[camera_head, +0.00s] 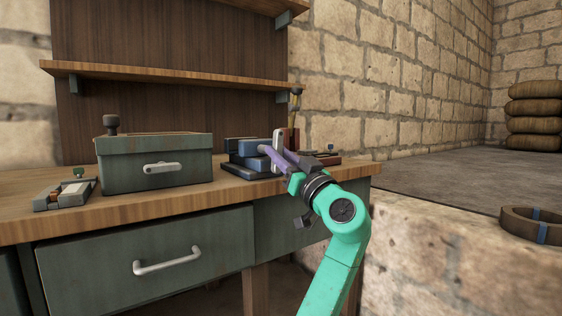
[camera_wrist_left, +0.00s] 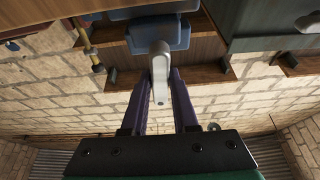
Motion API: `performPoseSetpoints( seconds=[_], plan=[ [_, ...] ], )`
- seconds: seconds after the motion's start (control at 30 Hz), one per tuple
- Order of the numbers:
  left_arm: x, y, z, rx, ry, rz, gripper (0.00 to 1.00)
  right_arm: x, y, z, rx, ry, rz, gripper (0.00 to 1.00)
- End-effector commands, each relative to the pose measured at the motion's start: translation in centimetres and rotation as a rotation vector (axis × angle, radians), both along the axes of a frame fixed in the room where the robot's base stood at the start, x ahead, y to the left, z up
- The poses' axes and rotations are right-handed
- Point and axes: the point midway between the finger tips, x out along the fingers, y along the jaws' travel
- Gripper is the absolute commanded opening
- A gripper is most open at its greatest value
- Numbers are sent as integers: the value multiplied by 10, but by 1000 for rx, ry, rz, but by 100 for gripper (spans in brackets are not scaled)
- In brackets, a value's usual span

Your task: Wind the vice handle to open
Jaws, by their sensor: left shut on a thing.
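The blue vice (camera_head: 247,152) stands on the wooden workbench, with a dark base under it. Its light grey handle (camera_head: 278,138) points up at the vice's right side. My left gripper (camera_head: 272,152) reaches in from the front right, its purple fingers at the handle. In the left wrist view, the grey handle (camera_wrist_left: 160,62) comes off the blue vice body (camera_wrist_left: 158,36) and runs between the two fingers of my left gripper (camera_wrist_left: 162,76), which is shut on it. The fingers hide part of the vice and handle in the head view. My right gripper is not in view.
A green metal box (camera_head: 155,175) with a latch stands left of the vice. A small grey device (camera_head: 65,194) lies at the bench's left. A hammer-like tool (camera_head: 295,105) stands behind the vice. A shelf (camera_head: 165,75) hangs above. Bare bench top (camera_head: 200,205) lies in front.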

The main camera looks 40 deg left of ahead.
Motion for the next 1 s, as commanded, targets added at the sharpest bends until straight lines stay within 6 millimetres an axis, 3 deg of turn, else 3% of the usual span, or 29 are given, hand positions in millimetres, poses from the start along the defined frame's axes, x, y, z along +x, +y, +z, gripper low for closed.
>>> performPoseSetpoints(
  seconds=[0.6,0.63,0.7,1.0],
  plan=[
    [1,5,-5,-25,-24,4,0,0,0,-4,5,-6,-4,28],
    [1,5,-5,-25,-24,4,31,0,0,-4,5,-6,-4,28],
    [1,5,-5,-24,-23,4,55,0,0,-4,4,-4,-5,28],
    [1,2,-3,-16,-26,1,55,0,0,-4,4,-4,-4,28]
  ],
)
